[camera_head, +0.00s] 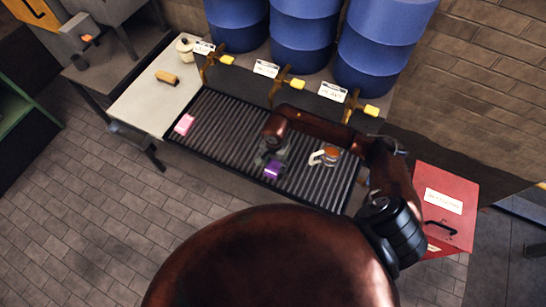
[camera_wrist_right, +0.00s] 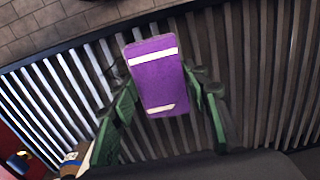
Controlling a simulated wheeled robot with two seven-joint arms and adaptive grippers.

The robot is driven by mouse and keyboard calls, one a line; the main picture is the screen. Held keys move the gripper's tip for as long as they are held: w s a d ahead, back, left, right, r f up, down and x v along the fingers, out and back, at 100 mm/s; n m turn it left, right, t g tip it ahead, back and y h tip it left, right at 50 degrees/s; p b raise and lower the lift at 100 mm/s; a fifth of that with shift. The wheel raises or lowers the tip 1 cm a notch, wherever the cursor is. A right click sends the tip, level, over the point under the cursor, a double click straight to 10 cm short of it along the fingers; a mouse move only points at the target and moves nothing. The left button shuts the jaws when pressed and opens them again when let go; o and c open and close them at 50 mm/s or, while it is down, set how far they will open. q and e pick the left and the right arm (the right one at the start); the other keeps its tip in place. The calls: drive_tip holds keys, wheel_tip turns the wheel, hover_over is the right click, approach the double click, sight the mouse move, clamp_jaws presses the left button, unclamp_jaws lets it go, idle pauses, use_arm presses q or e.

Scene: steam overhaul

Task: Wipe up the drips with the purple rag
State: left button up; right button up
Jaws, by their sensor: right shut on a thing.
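The purple rag (camera_head: 272,170) is held in my right gripper (camera_head: 270,161), low over the dark ribbed tray (camera_head: 225,128). In the right wrist view the rag (camera_wrist_right: 160,80) is a purple block with pale bands, between the green fingers of the gripper (camera_wrist_right: 162,90), which is shut on it. Ribs of the tray (camera_wrist_right: 265,60) show behind it. I cannot tell whether the rag touches the ribs. No drips can be made out; the gripper and arm hide part of the tray. My left gripper is not in view.
A pink block (camera_head: 184,124) lies at the tray's left end. Tagged yellow-ended taps (camera_head: 297,84) line the back, before blue drums (camera_head: 305,35). A red box (camera_head: 447,200) is at right.

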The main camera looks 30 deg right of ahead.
drive_tip(key=shift+s+a+r, duration=0.1)
drive_tip(key=shift+r, duration=0.45)
drive_tip(key=shift+a+r+p, duration=0.1)
drive_tip(key=shift+r+p, duration=0.45)
drive_tip(key=shift+r, duration=0.2)
drive_tip(key=shift+r+p, duration=0.65)
drive_tip(key=shift+r, duration=0.8)
